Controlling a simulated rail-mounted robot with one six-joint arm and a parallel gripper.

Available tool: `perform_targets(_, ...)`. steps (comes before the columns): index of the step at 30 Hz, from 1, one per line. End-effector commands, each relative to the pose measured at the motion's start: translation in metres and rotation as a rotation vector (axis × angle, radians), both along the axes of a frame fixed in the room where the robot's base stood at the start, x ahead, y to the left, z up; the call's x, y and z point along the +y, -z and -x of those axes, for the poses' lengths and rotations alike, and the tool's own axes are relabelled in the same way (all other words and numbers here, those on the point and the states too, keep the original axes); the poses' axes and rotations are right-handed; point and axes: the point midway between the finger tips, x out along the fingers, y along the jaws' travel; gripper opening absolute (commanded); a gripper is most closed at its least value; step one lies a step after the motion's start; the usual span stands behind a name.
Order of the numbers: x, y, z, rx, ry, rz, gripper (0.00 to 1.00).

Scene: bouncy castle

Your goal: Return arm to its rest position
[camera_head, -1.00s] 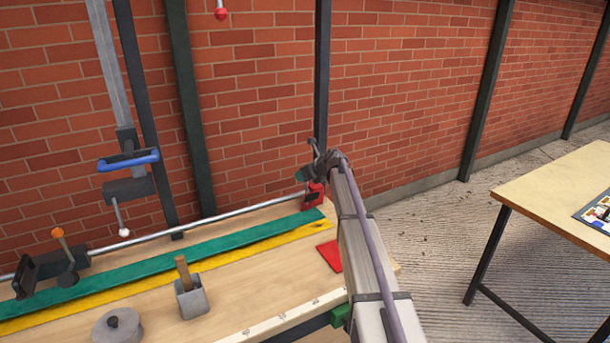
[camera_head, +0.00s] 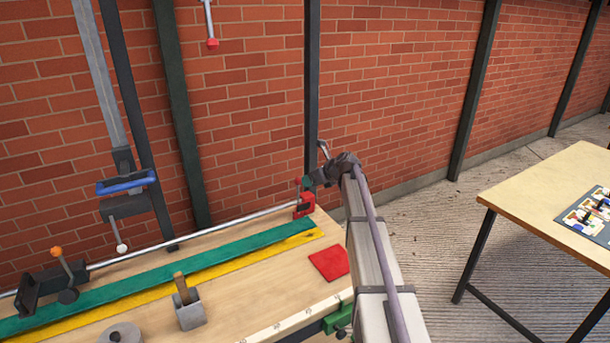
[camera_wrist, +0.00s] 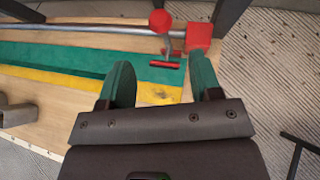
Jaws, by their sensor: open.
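My arm reaches up from the lower right of the head view, and its wrist is bent over the far right part of the workbench (camera_head: 240,285). My gripper (camera_head: 307,184) is small there, close to a red clamp (camera_head: 304,206) on the metal pipe (camera_head: 215,222). In the wrist view my gripper (camera_wrist: 162,84) has two green fingers spread apart with nothing between them. The red clamp (camera_wrist: 198,37) shows beyond the right fingertip. I cannot tell how far it is from the fingers.
A green strip (camera_head: 170,268), a yellow strip (camera_head: 200,268), a red square (camera_head: 329,263) and a wooden-handled block (camera_head: 188,308) lie on the bench. A brick wall (camera_head: 250,100) stands behind. A second table (camera_head: 550,195) is at right. Floor between is clear.

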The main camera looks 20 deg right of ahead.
Motion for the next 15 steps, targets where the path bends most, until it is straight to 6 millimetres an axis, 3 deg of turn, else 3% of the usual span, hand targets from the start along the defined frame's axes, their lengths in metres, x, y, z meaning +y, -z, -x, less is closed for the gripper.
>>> perform_targets(12, -0.0007, 0.0004, 0.0009, -0.003, -0.004, 0.005, 0.58)
perform_targets(15, 0.0004, 0.0012, 0.0023, -0.033, -0.077, 0.080, 0.58)
